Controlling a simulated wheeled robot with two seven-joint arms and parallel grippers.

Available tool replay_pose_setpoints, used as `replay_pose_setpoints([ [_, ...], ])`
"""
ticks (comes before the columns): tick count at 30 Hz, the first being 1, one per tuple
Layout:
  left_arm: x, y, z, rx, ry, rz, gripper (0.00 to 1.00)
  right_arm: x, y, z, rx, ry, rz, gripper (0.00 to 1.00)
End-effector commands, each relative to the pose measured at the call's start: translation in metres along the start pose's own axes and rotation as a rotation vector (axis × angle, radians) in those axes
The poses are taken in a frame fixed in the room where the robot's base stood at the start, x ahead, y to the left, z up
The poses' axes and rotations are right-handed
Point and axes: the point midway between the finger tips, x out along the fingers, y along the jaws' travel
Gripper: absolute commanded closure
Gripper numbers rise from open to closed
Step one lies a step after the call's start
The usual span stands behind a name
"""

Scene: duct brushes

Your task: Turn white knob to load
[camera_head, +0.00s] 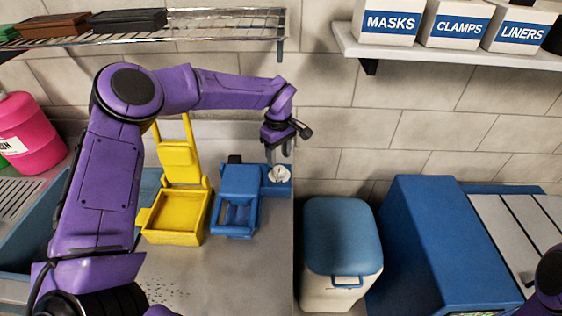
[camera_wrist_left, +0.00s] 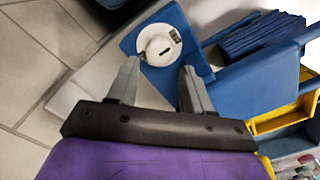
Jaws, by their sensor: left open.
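The white knob (camera_head: 279,174) sits on a small blue base at the right side of the blue device on the counter. In the left wrist view the round white knob (camera_wrist_left: 158,46) shows a dark slot mark and two small dark labels beside it, too small to read. My left gripper (camera_head: 280,150) is above the knob in the head view, pointing down. In the left wrist view its two grey fingers (camera_wrist_left: 157,80) are apart, with the knob just beyond the gap between their tips and nothing held. My right gripper is not seen; only a bit of purple arm shows at the right edge.
A blue device (camera_head: 236,203) and a yellow bin with a raised lid (camera_head: 175,215) stand left of the knob. The counter ends just right of the knob. A blue-lidded white bin (camera_head: 341,240) stands beyond. A wire shelf (camera_head: 200,30) hangs above my left arm.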

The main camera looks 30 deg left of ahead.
Motion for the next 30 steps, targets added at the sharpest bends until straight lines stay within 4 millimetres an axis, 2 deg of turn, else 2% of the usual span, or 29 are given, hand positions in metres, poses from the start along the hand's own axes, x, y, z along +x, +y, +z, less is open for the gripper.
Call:
replay_pose_setpoints([
  [6, 0.037, 0.001, 0.001, 0.001, 0.000, -0.003, 0.50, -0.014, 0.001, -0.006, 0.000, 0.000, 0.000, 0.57],
  [9, 0.048, 0.000, 0.001, 0.000, 0.000, -0.002, 0.50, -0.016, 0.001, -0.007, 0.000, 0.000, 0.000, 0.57],
  [17, 0.052, 0.000, 0.000, 0.000, 0.000, 0.001, 0.50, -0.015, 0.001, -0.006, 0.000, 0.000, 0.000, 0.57],
  [19, 0.052, 0.000, 0.000, -0.001, 0.000, 0.001, 0.66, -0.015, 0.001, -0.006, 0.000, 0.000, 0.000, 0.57],
  [21, 0.052, 0.000, 0.000, -0.001, 0.000, 0.001, 0.89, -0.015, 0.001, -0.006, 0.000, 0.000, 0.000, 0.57],
  [22, 0.052, 0.000, 0.000, -0.001, 0.000, 0.001, 0.91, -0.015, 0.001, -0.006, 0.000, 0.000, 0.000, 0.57],
  [30, 0.053, 0.000, 0.000, -0.022, -0.001, 0.000, 0.91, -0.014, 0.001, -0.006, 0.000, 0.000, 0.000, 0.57],
])
